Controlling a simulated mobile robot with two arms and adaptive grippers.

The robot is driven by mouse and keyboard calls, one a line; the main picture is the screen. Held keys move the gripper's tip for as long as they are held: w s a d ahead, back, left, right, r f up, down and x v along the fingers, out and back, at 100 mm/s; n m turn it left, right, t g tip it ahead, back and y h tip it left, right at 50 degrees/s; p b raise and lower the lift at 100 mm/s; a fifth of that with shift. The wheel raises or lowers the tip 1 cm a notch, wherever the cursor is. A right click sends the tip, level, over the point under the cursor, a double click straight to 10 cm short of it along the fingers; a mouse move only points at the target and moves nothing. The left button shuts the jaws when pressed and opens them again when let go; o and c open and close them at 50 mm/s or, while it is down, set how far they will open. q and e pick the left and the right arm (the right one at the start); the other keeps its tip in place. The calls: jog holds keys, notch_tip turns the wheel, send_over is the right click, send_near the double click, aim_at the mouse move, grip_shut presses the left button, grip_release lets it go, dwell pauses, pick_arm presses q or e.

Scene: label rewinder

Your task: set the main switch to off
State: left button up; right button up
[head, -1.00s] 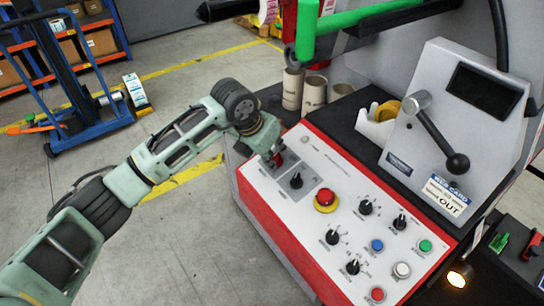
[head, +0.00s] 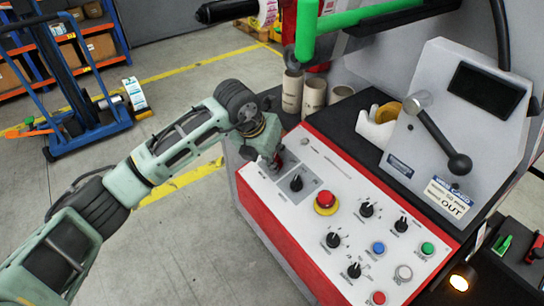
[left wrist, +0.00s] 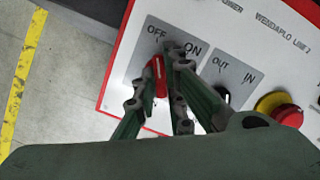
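The main switch is a red handle on a grey OFF/ON plate at the far left end of the control panel. It shows in the left wrist view (left wrist: 159,78), below the OFF and ON labels. Its handle runs nearly up and down in that picture; its exact setting is hard to tell. My left gripper (head: 275,163) is down at the panel. In the left wrist view its fingers (left wrist: 163,72) lie one on each side of the red handle, closed in on it. The fingers hide part of the handle and plate. My right gripper is not in view.
A black OUT/IN knob (head: 296,183) sits close beside the main switch. A red emergency stop (head: 326,201) and several knobs and buttons fill the rest of the panel (head: 279,201). Cardboard cores (head: 292,92) stand behind.

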pick_arm(q)
jog(key=o, duration=0.5)
jog(key=shift+c, duration=0.2)
jog(key=shift+a+r, duration=0.1)
jog(key=shift+r, duration=0.1)
jog(key=v, duration=1.1)
jog(key=shift+r, duration=0.3)
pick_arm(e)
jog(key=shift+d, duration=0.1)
pick_arm(q)
jog(key=shift+a, duration=0.1)
